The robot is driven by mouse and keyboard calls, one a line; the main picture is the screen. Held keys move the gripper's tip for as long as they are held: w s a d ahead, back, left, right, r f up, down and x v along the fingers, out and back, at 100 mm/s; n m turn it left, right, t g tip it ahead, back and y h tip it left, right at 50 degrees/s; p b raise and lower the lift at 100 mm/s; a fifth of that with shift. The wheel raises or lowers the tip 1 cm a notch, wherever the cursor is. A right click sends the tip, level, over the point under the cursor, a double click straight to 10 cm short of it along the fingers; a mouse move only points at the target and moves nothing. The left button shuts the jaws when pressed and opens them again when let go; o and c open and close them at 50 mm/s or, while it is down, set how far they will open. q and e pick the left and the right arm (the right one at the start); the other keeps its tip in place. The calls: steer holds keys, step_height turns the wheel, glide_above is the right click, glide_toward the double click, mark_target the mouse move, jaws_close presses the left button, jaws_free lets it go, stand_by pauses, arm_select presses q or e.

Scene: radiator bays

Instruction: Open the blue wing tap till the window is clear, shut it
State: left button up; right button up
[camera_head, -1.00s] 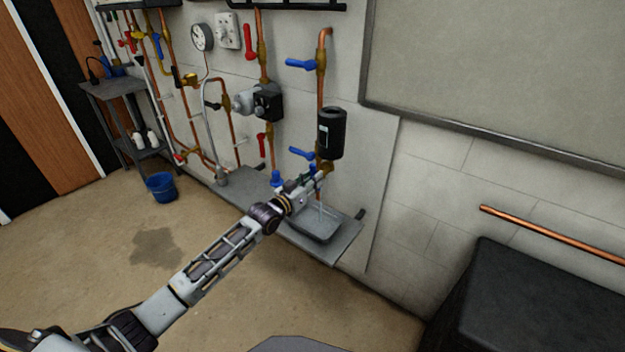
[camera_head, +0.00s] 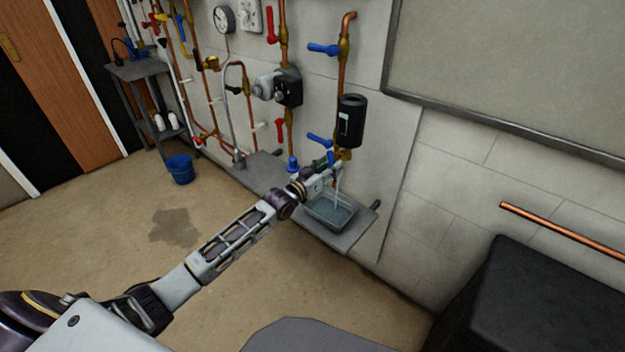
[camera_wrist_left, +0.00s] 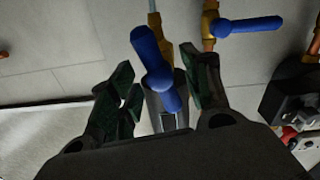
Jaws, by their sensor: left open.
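The blue wing tap (camera_head: 332,158) sits at the foot of the copper drain pipe, below a black cylinder (camera_head: 350,132) with a pale window (camera_head: 345,124). Water (camera_head: 337,190) runs from the outlet into a grey tray (camera_head: 345,226). My left gripper (camera_head: 325,170) is at the tap, open. In the left wrist view the blue wing tap (camera_wrist_left: 153,62) stands between and beyond the open fingers of my left gripper (camera_wrist_left: 160,85); I cannot tell whether either finger touches it. The window's contents are too small to judge. My right gripper is out of view.
A blue lever (camera_head: 318,139) is just above left of the wing tap, another (camera_head: 322,49) higher up. The tray stands on a grey shelf (camera_head: 352,240). A black box (camera_head: 540,300) fills the lower right. A blue bucket (camera_head: 180,169) stands on the floor.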

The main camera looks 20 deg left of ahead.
arm_select(q)
steer(key=v, duration=1.1)
steer(key=shift+s, duration=0.25)
stand_by(0.4)
steer(key=shift+a, duration=0.15)
steer(key=shift+f, duration=0.15)
